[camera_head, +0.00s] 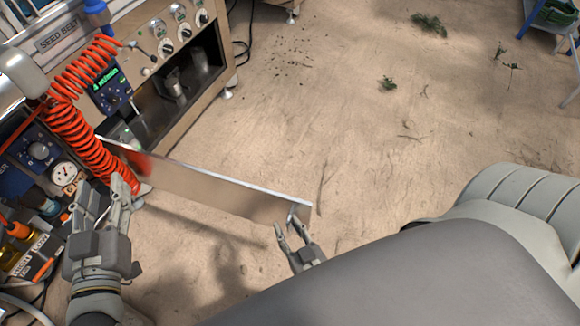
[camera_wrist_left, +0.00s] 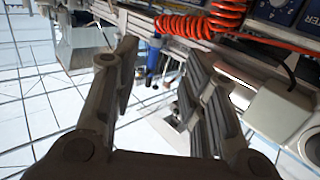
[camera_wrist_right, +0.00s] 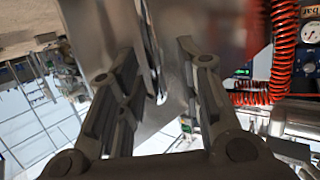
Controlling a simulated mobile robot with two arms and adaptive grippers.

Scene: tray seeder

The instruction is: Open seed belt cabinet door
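The seed belt cabinet (camera_head: 190,40) stands at the upper left in the head view, under a "SEED BELT" label. Its front is open and shows a dark interior with metal parts. The cabinet door (camera_head: 205,188) stands swung out from the cabinet, seen nearly edge-on from above. My right gripper (camera_head: 292,238) is at the door's free end. In the right wrist view, its fingers (camera_wrist_right: 158,90) are apart, with the metal door (camera_wrist_right: 172,40) showing between and beyond them; contact is unclear. My left gripper (camera_head: 104,200) is open and empty, left of the door.
Red coiled hoses (camera_head: 85,130) hang by the door's hinge end. A pressure gauge (camera_head: 64,173) and bottles sit at the left, close to my left gripper. The floor right of the door is largely clear, with scattered plant bits (camera_head: 388,83). A blue-framed stand (camera_head: 548,18) is at the upper right.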

